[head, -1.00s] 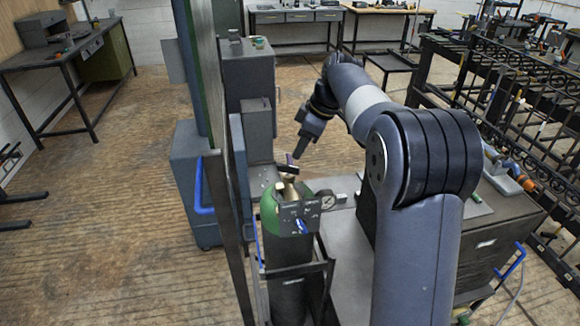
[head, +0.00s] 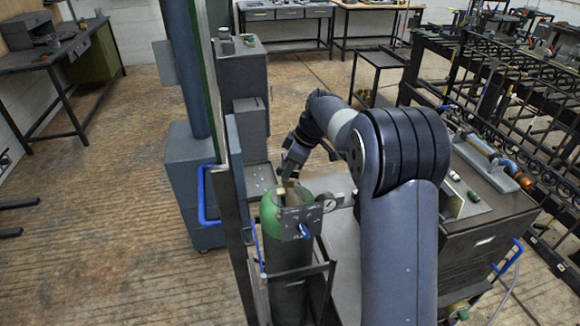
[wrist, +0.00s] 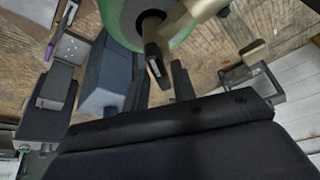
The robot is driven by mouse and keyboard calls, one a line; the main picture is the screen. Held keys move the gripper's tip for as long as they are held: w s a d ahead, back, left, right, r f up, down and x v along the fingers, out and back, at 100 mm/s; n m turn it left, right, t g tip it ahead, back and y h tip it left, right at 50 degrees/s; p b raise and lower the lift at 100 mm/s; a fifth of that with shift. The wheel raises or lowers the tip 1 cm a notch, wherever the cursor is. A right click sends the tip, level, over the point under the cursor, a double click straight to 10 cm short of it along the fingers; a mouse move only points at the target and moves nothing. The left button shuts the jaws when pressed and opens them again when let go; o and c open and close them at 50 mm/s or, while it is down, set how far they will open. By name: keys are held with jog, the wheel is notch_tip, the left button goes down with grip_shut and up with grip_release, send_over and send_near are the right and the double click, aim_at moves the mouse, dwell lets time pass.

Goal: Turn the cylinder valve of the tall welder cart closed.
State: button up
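The gas cylinder (head: 290,275) stands upright in the cart's frame, with a green shoulder and dark body. Its brass-coloured valve (head: 288,194) is on top, partly hidden by my gripper. In the wrist view the green shoulder (wrist: 118,22) is at the top, and a black valve handle (wrist: 156,64) sticks out from the valve stem. My gripper (head: 289,176) is just above the valve. In the wrist view the gripper fingers (wrist: 160,88) are apart, with the handle's end showing between them. I cannot tell whether they touch it.
A round gauge (head: 329,204) and a grey plate (head: 300,221) sit beside the valve. A dark upright panel (head: 236,205) is close on the left. A bench (head: 480,205) with tools stands to the right. The wooden floor at left is clear.

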grip_shut()
